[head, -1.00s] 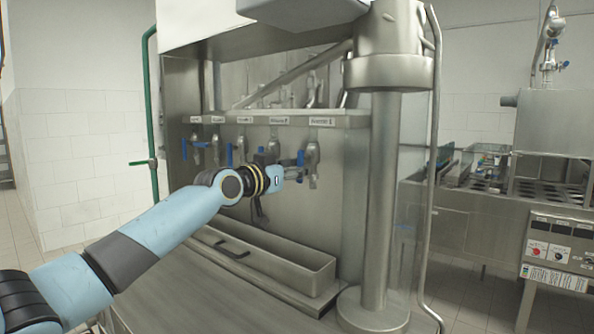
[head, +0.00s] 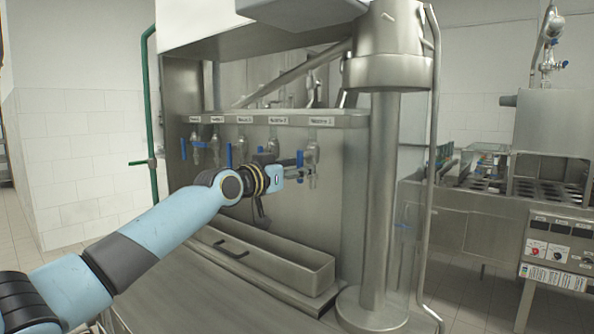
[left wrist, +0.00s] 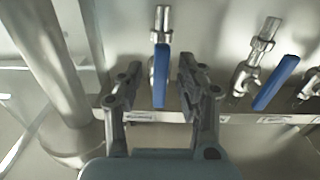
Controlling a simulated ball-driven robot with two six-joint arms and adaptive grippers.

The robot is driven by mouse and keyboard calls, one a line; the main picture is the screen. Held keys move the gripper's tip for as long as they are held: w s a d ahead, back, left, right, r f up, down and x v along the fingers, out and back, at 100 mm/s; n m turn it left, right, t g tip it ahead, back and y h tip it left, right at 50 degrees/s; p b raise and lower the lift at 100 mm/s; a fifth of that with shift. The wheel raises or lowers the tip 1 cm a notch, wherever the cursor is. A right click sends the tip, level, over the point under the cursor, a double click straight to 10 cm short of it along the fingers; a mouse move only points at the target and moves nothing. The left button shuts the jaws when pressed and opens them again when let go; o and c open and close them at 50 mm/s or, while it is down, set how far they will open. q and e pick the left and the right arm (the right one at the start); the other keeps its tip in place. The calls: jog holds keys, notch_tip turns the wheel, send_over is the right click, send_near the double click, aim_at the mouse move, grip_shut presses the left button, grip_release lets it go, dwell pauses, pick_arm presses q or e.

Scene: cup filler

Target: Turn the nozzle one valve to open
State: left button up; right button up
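The rightmost valve (head: 312,153) in the head view sits below a label at the right end of the dispenser, beside the thick pillar; the label is too small to read surely. Its blue handle (head: 300,159) shows just above my left gripper (head: 296,176). In the left wrist view this handle (left wrist: 161,75) lies between the two dark fingers of my left gripper (left wrist: 156,84). The fingers are apart, one on each side. My right gripper is out of view.
Several more blue-handled valves line the panel to the left; the neighbouring handle (left wrist: 276,83) shows at right in the left wrist view. A steel trough (head: 270,255) lies below. The thick pillar (head: 378,200) stands close on the right. A green pipe (head: 150,110) rises at left.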

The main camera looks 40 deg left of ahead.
pick_arm(q)
jog(key=s, duration=0.7)
jog(key=shift+s+a, duration=0.25)
jog(key=shift+a, duration=0.05)
